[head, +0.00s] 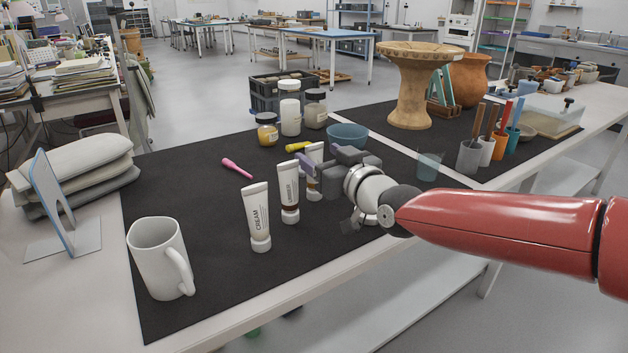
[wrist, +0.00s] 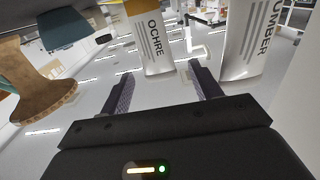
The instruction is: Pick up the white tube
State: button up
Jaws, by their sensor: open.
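Several white-bodied tubes stand upright, caps down, on the dark mat. The tube marked CREAM (head: 256,213) is the plainest white one, nearest the front left. The tube marked UMBER (head: 289,190) stands just right of it. A third tube (head: 315,186) is partly hidden behind my gripper (head: 309,176). In the wrist view, an OCHRE tube (wrist: 155,45) shows beyond and between my open fingers (wrist: 162,82), and the UMBER tube (wrist: 243,45) shows to the right. My gripper looks empty. I cannot tell whether it touches the third tube. The CREAM tube does not show in the wrist view.
A white mug (head: 155,258) stands at the front left of the mat (head: 215,285). Jars (head: 290,110) and a blue bowl (head: 348,135) stand behind the tubes. A translucent cup (head: 429,166) stands right of my gripper. A pink tool (head: 237,168) lies left of the tubes.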

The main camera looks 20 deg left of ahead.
jog(key=shift+x, duration=2.5)
jog(key=c, duration=1)
notch_tip(320, 180, up, 20)
jog(key=shift+p, duration=0.7)
